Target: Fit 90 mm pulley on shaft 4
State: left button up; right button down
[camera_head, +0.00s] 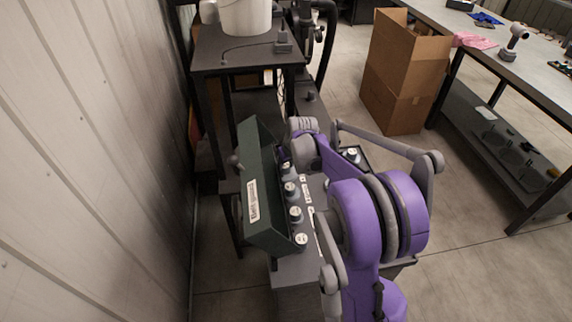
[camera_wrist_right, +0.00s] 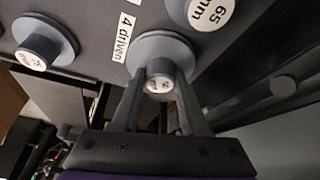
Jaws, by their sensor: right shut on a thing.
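My right gripper (camera_wrist_right: 160,78) is shut on a grey flanged pulley (camera_wrist_right: 162,47) with a round white label, too small to read. The pulley is by the "4 driven" label (camera_wrist_right: 126,24), in front of the grey panel. I cannot tell whether it sits on a shaft or how far. In the head view my purple right arm covers the gripper's fingertips. A pulley marked 65 mm (camera_wrist_right: 208,12) is right beside the held one, and another pulley (camera_wrist_right: 38,53) is at the left. My left gripper is not in view.
A dark green hopper (camera_head: 262,195) stands beside a row of white-capped pulleys (camera_head: 296,214). Another white-capped part (camera_head: 352,154) is beyond my arm. A wall is close at left.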

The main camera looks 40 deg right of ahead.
jog(key=shift+f, duration=0.15)
jog(key=shift+c, duration=1.7)
grip_release()
jog(key=v, duration=1)
jog(key=shift+r, duration=0.4)
jog(key=shift+s, duration=0.15)
